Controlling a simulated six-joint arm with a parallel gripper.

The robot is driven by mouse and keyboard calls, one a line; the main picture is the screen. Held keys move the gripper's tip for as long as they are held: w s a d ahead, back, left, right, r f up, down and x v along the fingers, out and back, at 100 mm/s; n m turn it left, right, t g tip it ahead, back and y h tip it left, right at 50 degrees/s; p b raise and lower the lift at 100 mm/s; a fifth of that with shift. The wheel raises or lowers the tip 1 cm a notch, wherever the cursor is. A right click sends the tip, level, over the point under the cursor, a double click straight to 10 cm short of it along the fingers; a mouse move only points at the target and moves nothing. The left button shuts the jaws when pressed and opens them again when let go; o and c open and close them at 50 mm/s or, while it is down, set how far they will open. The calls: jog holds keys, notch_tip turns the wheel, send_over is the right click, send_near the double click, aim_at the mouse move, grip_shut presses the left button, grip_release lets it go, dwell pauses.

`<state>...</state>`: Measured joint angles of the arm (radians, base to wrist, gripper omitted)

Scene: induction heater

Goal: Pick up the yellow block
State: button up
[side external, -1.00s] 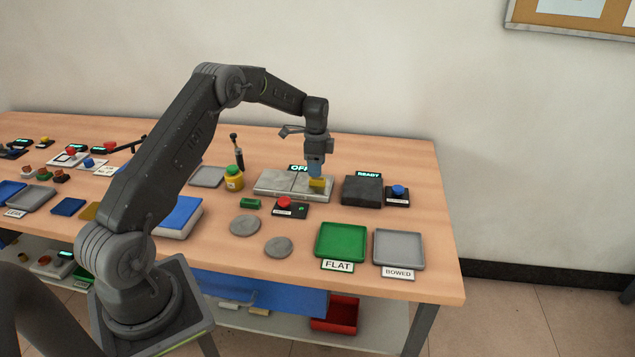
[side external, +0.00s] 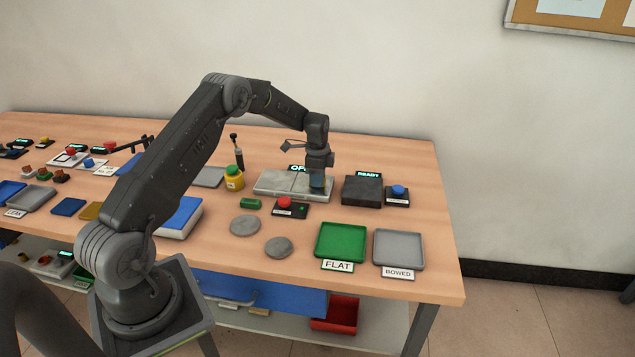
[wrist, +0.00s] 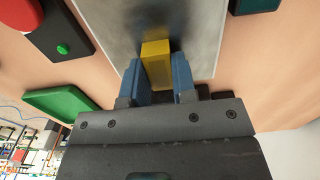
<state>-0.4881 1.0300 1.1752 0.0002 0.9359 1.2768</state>
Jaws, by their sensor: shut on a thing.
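The yellow block (wrist: 156,64) sits between the two blue fingers of my gripper (wrist: 160,85) in the wrist view. The fingers are shut on its sides. In the side view my gripper (side external: 317,183) is low over the right half of the grey metal plate (side external: 272,184), and the block is hidden there by the fingers. The plate also shows behind the block in the wrist view (wrist: 115,25). I cannot tell whether the block touches the plate.
A dark box (side external: 362,191) and a blue button (side external: 398,190) stand right of the plate. A red button box (side external: 289,209) is in front. A green tray (side external: 341,242) and a grey tray (side external: 399,249) lie at the front right.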

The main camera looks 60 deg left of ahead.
grip_shut()
jog(key=shift+r, duration=0.1)
